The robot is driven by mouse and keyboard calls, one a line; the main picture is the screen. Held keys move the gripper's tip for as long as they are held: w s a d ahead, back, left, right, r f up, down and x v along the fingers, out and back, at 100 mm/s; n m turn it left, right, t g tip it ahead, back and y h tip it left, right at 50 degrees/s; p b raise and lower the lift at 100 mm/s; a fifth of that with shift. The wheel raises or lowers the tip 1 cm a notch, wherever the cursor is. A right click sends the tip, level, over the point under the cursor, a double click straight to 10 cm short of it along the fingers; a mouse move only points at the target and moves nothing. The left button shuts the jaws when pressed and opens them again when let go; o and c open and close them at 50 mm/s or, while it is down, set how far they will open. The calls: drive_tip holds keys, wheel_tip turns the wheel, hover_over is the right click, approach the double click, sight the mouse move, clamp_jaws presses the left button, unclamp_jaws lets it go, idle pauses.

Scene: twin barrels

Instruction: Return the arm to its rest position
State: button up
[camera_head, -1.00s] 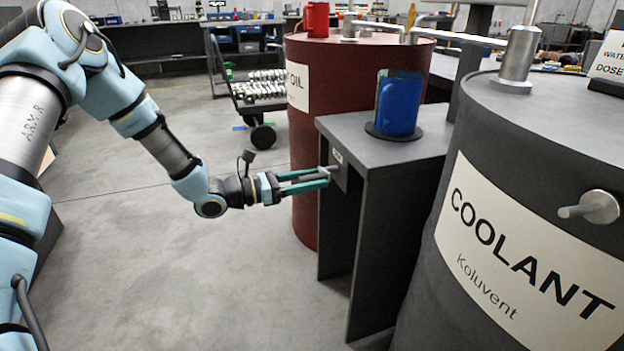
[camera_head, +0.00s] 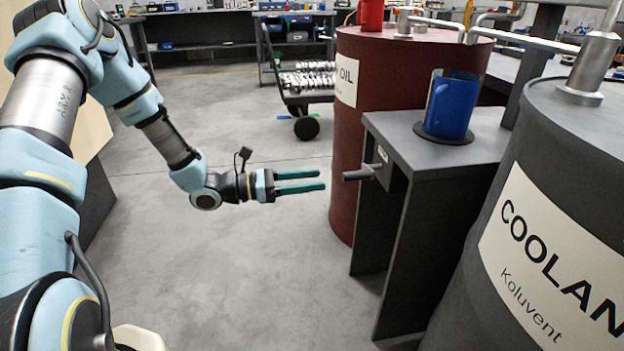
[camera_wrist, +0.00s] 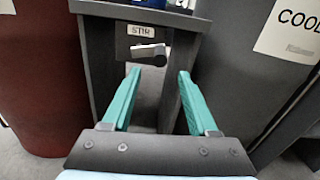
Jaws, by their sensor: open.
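My gripper (camera_head: 322,181) is open and empty, its two green fingers apart, in the air left of the grey stand (camera_head: 440,150). A dark knob or handle (camera_head: 358,174) sticks out of the stand's left side, a short gap from the fingertips. In the wrist view my gripper (camera_wrist: 158,75) faces the stand, with the handle (camera_wrist: 147,53) beyond and between the fingers, under a label reading "STIR". My arm reaches in from the left, bent at the elbow.
A blue mug (camera_head: 450,105) stands on a dark round pad on the stand. The red oil barrel (camera_head: 350,140) is behind, and the grey coolant barrel (camera_head: 540,200) is at right. A cart (camera_head: 303,95) stands farther back. The floor (camera_head: 250,270) below my gripper is clear.

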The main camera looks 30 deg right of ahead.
drive_tip(key=s+a+m+y, duration=0.2)
drive_tip(key=a+m+y, duration=0.3)
drive_tip(key=a, duration=0.4)
drive_tip(key=s+a+m+y, duration=0.2)
drive_tip(key=a+m+y, duration=0.25)
drive_tip(key=a, duration=0.45)
drive_tip(key=w+a+r+m+t+y, duration=0.2)
drive_tip(key=a+r+m+t+y, duration=0.15)
drive_tip(key=a, duration=0.65)
drive_tip(key=w+a+r+m+t+y, duration=0.2)
drive_tip(key=a+t+y, duration=0.15)
drive_tip(key=a, duration=0.65)
wheel_tip(320, 180, up, 26)
drive_tip(key=t+p, duration=0.1)
drive_tip(key=p, duration=2.4)
drive_tip(key=shift+w+a+f+m, duration=0.15)
drive_tip(key=shift+a+f+m, duration=0.15)
drive_tip(key=shift+a, duration=0.1)
drive_tip(key=shift+c, duration=0.2)
